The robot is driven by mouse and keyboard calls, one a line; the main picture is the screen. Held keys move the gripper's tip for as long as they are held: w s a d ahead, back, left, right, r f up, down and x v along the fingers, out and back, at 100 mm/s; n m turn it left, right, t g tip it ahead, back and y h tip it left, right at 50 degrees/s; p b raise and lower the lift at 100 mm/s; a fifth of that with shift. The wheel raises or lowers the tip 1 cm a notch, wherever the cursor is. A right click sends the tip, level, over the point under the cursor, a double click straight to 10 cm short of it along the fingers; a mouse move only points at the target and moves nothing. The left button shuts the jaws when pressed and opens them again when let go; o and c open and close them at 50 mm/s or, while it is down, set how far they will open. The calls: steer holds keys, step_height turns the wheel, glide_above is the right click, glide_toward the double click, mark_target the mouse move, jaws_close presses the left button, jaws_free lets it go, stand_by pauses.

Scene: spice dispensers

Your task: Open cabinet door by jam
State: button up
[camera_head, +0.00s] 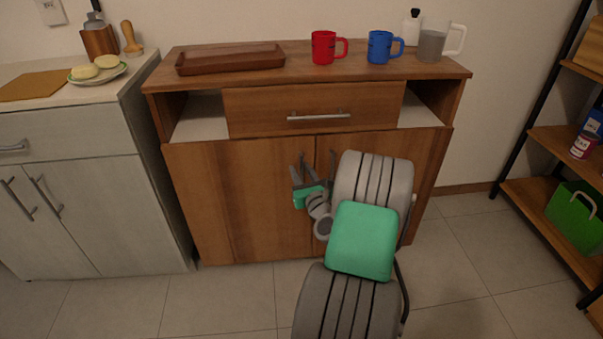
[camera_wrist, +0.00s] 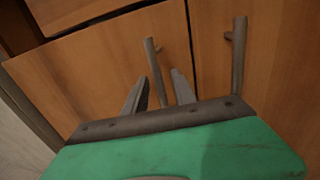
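The wooden cabinet (camera_head: 240,205) has two lower doors with vertical grey bar handles near the middle seam. My gripper (camera_head: 303,168) is at the left door's handle, in front of the cabinet. In the wrist view, the left door's handle (camera_wrist: 153,62) stands between the two fingers of my gripper (camera_wrist: 160,82), with small gaps beside it. The fingers look open around the bar. The right door's handle (camera_wrist: 238,60) is to the right, outside the fingers. Both doors look shut. I cannot make out a jam for certain; a small pink-labelled jar (camera_head: 583,146) is on the right shelf.
A pale counter (camera_head: 75,200) adjoins at left. A black-framed shelf (camera_head: 545,200) holds a green crate (camera_head: 572,208). Floor right of my arm is clear.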

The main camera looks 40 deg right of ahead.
jaws_close()
stand_by(1.4)
